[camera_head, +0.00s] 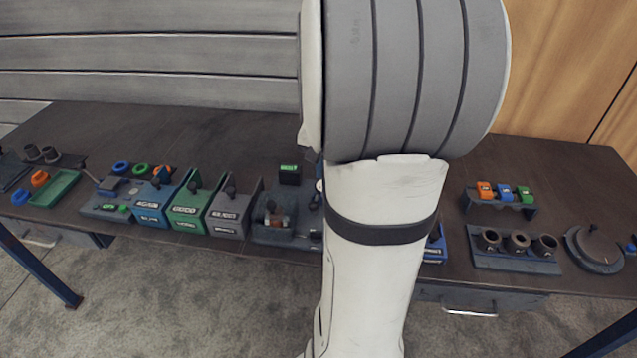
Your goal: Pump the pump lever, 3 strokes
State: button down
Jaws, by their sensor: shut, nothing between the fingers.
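I cannot pick out the pump lever for certain. My own large arm crosses the middle of the view and hides a wide strip of the workbench (240,140). A dark grey device (272,228) with a brownish part on top stands just left of my arm; I cannot tell whether it is the pump. Part of a blue thing (436,246) shows at the right edge of my arm, mostly hidden. My gripper is out of view.
Blue (152,209), green (187,213) and grey (229,213) bins stand left of centre. A green tray (52,190) lies far left. To the right are a rack with coloured blocks (503,194), a holder with three cups (516,256) and a round flanged part (594,248).

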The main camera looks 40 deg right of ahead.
jog(key=r, duration=0.2)
jog(key=shift+s+r, duration=0.2)
jog(key=shift+r, duration=0.2)
jog(key=shift+a, duration=0.1)
dwell(0.5)
